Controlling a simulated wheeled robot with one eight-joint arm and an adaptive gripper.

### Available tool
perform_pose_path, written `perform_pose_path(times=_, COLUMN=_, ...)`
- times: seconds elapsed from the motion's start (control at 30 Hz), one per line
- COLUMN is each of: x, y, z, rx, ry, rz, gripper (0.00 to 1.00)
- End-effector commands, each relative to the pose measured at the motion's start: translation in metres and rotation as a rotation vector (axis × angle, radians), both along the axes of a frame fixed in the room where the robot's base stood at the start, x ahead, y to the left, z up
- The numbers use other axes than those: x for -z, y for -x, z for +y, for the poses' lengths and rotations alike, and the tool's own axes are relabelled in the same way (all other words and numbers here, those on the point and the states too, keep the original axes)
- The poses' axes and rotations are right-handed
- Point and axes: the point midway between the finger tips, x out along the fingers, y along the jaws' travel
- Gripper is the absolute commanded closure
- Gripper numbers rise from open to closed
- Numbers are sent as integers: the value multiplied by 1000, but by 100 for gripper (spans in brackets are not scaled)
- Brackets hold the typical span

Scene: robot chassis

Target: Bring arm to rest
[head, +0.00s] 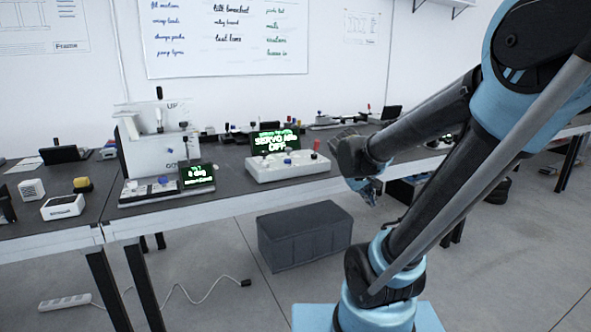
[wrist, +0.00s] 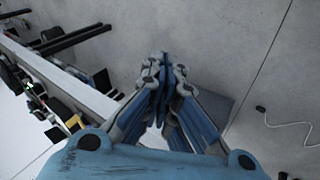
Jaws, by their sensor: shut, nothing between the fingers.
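My gripper (head: 369,191) hangs in the air in front of the workbench's front edge, in the head view, at the end of my blue and black arm. In the wrist view my gripper (wrist: 164,68) has its fingers together with nothing between them. My arm is folded, with its elbow high at the upper right of the head view. The fingers are apart from the bench and the objects on it.
A dark workbench (head: 225,182) runs across the head view. It carries a white control box (head: 287,167) with a lit "SERVO ARM OFF" screen and a white UP/DOWN unit (head: 155,150). A dark grey bin (head: 305,235) and a cable (head: 205,295) lie on the floor.

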Motion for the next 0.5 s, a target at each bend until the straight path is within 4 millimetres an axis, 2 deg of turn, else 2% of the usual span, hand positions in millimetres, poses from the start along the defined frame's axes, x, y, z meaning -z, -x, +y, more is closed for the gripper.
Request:
perform_pose_path(times=0.03, x=5, y=14, z=-1, rx=18, ry=-33, rz=12, gripper=100)
perform_pose_path(times=0.2, x=21, y=56, z=4, rx=65, ry=-157, rz=53, gripper=100)
perform_pose_path(times=0.5, x=49, y=120, z=28, rx=138, ry=-377, rz=106, gripper=100)
